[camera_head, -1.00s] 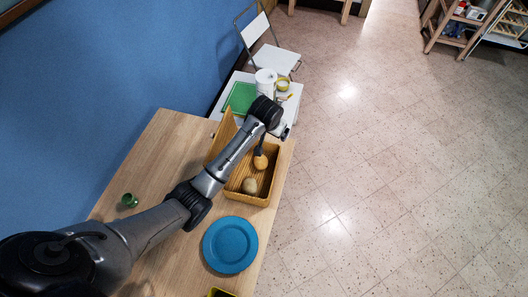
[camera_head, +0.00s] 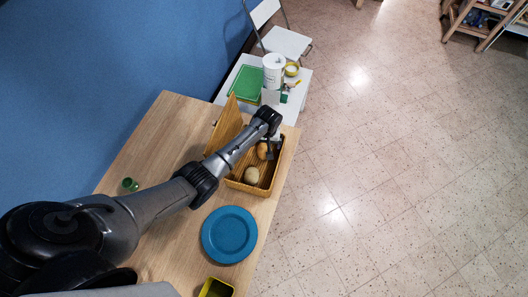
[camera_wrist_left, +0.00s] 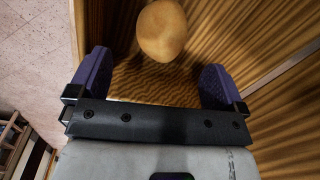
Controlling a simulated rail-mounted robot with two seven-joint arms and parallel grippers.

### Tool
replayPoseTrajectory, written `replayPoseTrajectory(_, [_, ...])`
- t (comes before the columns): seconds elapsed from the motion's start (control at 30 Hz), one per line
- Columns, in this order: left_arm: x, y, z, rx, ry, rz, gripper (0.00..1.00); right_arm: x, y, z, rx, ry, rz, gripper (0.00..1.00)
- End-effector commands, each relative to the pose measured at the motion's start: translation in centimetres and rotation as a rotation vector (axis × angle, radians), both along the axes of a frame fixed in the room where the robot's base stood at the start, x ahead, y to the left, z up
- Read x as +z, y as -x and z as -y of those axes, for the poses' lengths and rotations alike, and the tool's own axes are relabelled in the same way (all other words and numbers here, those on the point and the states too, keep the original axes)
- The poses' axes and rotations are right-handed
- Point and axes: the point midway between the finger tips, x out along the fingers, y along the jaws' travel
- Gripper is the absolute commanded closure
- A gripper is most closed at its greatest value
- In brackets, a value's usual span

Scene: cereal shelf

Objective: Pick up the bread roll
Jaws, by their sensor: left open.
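Two bread rolls lie in a wooden bread box on the table: a tan roll (camera_head: 262,151) toward the far end and a paler roll (camera_head: 251,175) nearer the plate. The box (camera_head: 248,189) has its lid (camera_head: 226,125) standing up on the left. My left gripper (camera_head: 271,150) is at the box, just right of the tan roll. In the left wrist view the fingers (camera_wrist_left: 157,64) are spread and empty, with one tan roll (camera_wrist_left: 162,30) just beyond the fingertips, apart from them. My right gripper is not in view.
A blue plate (camera_head: 229,235) lies in front of the box. A green glass item (camera_head: 130,184) stands at left, and a yellow-rimmed container (camera_head: 216,288) is at the near edge. A white side table with a paper roll (camera_head: 273,70) stands behind.

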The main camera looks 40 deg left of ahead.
Motion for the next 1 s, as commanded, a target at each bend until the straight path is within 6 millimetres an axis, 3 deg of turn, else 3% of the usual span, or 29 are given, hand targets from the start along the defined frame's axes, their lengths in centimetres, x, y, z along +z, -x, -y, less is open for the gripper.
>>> replayPoseTrajectory(0.33, [-2.3, 0.2, -0.1, -0.001, 0.0, -0.001, 0.03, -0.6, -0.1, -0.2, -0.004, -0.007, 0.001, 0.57])
replayPoseTrajectory(0.6, [-5.8, 0.5, -0.2, -0.001, 0.0, 0.0, 0.03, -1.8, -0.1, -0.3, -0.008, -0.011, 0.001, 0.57])
replayPoseTrajectory(1.0, [-6.6, 0.5, -0.2, -0.001, 0.0, 0.002, 0.03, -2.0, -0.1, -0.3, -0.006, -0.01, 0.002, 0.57])
